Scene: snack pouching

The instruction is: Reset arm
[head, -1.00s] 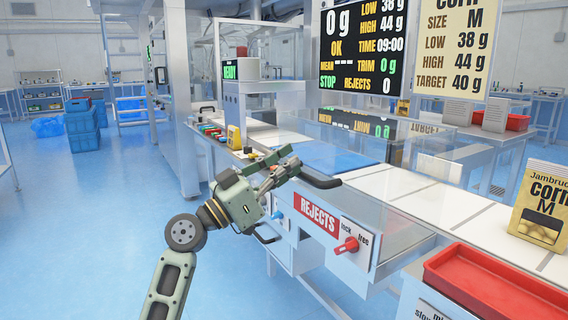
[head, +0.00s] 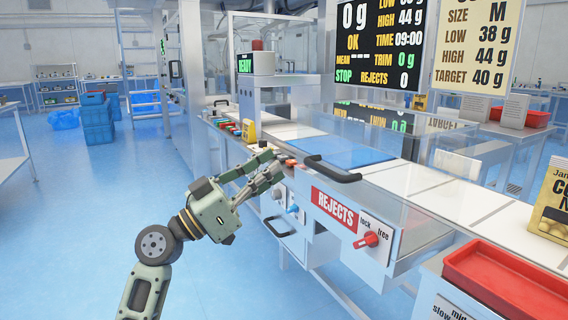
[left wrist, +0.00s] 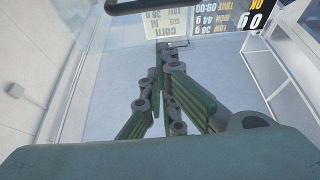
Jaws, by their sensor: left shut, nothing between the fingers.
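My left gripper (head: 277,166) is in the middle of the head view, in front of the left end of the machine. Its fingers are shut with nothing between them. Its tips are left of the dark bar handle (head: 334,170) and apart from it. In the left wrist view the finger linkages (left wrist: 168,85) converge toward the top, and a dark bar crosses above them. My right gripper is not in view.
The machine has a REJECTS label (head: 335,208), a red lock knob (head: 371,239) and a blue belt (head: 345,153). A red tray (head: 510,280) and a corn pouch (head: 552,205) are at the right. Open blue floor (head: 70,220) lies at the left.

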